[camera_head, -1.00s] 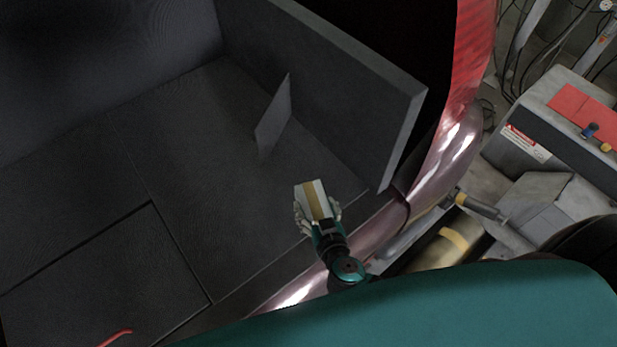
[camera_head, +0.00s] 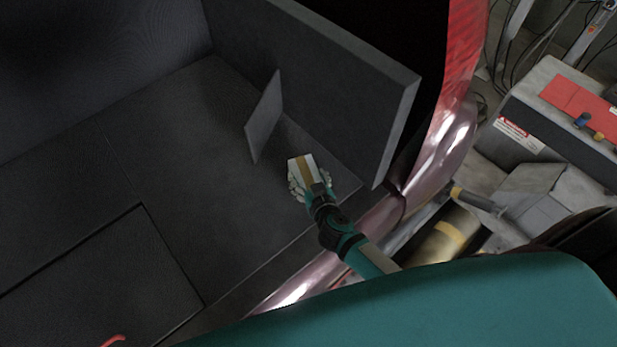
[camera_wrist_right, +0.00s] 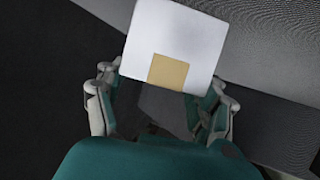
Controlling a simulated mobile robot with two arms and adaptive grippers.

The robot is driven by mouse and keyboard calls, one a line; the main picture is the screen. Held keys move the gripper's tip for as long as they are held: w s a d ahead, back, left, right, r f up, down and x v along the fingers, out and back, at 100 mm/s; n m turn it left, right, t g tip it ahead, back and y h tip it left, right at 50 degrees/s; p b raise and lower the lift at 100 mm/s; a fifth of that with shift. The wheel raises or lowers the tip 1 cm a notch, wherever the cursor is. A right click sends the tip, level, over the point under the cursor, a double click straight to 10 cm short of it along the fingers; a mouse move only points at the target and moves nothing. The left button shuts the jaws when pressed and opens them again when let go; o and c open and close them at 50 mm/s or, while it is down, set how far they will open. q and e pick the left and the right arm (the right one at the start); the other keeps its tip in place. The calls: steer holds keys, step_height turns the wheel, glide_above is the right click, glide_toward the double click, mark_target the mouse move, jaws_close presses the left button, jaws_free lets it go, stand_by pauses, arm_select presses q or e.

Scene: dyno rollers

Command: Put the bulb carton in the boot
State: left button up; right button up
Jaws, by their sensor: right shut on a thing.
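The bulb carton (camera_head: 300,164) is a small white box with a tan band. My right gripper (camera_head: 304,180) is shut on it and holds it over the boot floor (camera_head: 185,170), inside the rear sill. In the right wrist view the carton (camera_wrist_right: 177,40) shows its white face and a tan patch, between the two fingers of the gripper (camera_wrist_right: 160,95). Whether the carton touches the floor I cannot tell. My left gripper is not in view.
A thin upright divider (camera_head: 264,118) stands just beyond the carton, near the dark side panel (camera_head: 335,80). The shiny bumper (camera_head: 310,278) runs below my right arm. A red hooked thing (camera_head: 113,341) shows at the bottom left. The boot floor left of the carton is clear.

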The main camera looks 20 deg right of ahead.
steer(key=o, duration=0.8)
steer(key=shift+f, duration=0.2)
steer(key=o, duration=0.5)
steer(key=shift+r, duration=0.15)
steer(key=shift+s+r, duration=0.2)
steer(key=p+v, duration=0.2)
steer(key=v, duration=0.9)
steer(key=shift+s, duration=0.3)
